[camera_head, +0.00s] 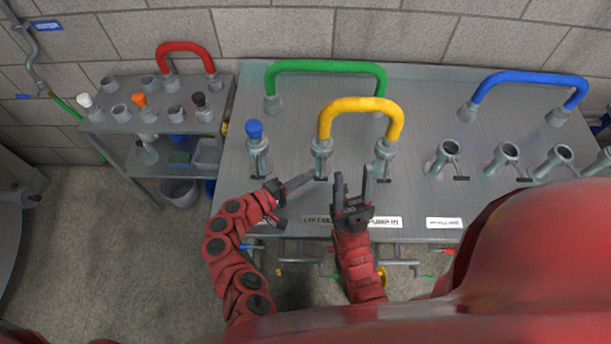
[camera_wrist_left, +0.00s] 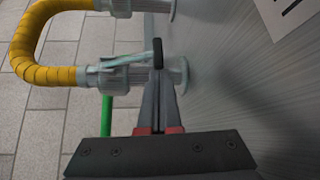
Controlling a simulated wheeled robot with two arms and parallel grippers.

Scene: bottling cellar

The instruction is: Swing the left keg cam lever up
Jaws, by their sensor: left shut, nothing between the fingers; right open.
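The yellow hose (camera_head: 358,105) arches between two metal couplers on the steel panel. Its left coupler (camera_head: 321,149) has a cam lever with a black tip (camera_head: 321,179). In the left wrist view the lever's metal arm (camera_wrist_left: 128,59) runs along the coupler to its black tip (camera_wrist_left: 157,53). My left gripper (camera_head: 311,176) is shut and empty, its fingertips close to that tip; I cannot tell whether they touch. It also shows in the left wrist view (camera_wrist_left: 162,88). My right gripper (camera_head: 355,178) is open and empty, below the right coupler (camera_head: 385,154).
A blue-capped port (camera_head: 255,140) stands left of the yellow hose. A green hose (camera_head: 325,67) arches behind it, a blue hose (camera_head: 530,78) at right. Open ports (camera_head: 446,155) line the right side. A shelf (camera_head: 150,88) with a red hose (camera_head: 187,49) stands left.

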